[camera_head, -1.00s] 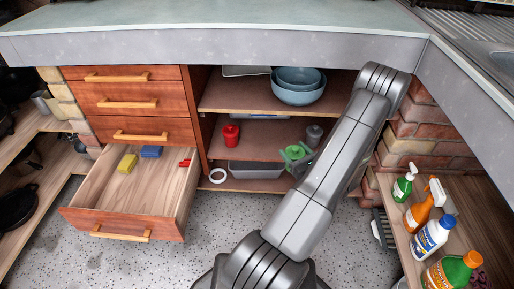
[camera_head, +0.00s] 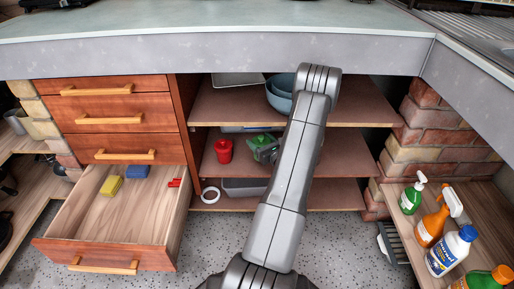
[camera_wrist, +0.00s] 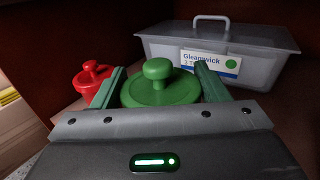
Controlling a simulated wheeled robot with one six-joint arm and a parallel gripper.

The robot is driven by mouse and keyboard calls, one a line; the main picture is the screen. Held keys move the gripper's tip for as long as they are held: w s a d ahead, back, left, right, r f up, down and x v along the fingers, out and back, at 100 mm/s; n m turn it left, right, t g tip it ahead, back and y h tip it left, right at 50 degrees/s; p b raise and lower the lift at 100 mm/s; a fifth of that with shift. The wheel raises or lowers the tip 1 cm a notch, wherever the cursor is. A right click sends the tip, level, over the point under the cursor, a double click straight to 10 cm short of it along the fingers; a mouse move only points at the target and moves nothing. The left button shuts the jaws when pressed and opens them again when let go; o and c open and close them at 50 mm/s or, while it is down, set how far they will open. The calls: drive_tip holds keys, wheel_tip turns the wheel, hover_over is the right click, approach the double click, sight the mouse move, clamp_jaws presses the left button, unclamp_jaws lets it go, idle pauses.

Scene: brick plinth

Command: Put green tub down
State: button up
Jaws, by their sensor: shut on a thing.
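The green tub (camera_wrist: 160,88) has a round lid with a knob. In the wrist view it sits between the two fingers of my gripper (camera_wrist: 158,92), which is shut on it. In the head view the green tub (camera_head: 262,140) is at the middle shelf of the open cupboard, just right of the red tub (camera_head: 223,152), with my arm partly covering the area. The red tub also shows in the wrist view (camera_wrist: 91,82), left of my gripper and apart from the green tub. The green tub's base is hidden, so I cannot tell whether it touches the shelf.
A grey lidded box (camera_wrist: 240,52) with a label stands behind the green tub. Blue bowls (camera_head: 279,98) stand on the shelf above. A white ring (camera_head: 210,195) and a grey bin (camera_head: 243,187) are on the bottom shelf. An open drawer (camera_head: 120,215) juts out at left.

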drive_tip(key=shift+x, duration=1)
drive_tip(key=shift+w+a+f+b, duration=0.1)
drive_tip(key=shift+w+f+b, duration=0.05)
drive_tip(key=shift+f+b, duration=0.6)
drive_tip(key=shift+w+f+b, duration=0.1)
drive_tip(key=shift+f+b, duration=0.35)
drive_tip(key=shift+f, duration=0.55)
drive_tip(key=shift+f, duration=0.15)
drive_tip(key=o, duration=1.1)
drive_tip(key=shift+c, duration=0.2)
drive_tip(key=shift+s+r, duration=0.15)
drive_tip(key=shift+r, duration=0.05)
drive_tip(key=p+v, duration=0.4)
drive_tip(key=v, duration=0.7)
drive_tip(key=shift+s+d, duration=0.25)
drive_tip(key=shift+s, duration=0.05)
drive_tip(key=shift+f, duration=0.1)
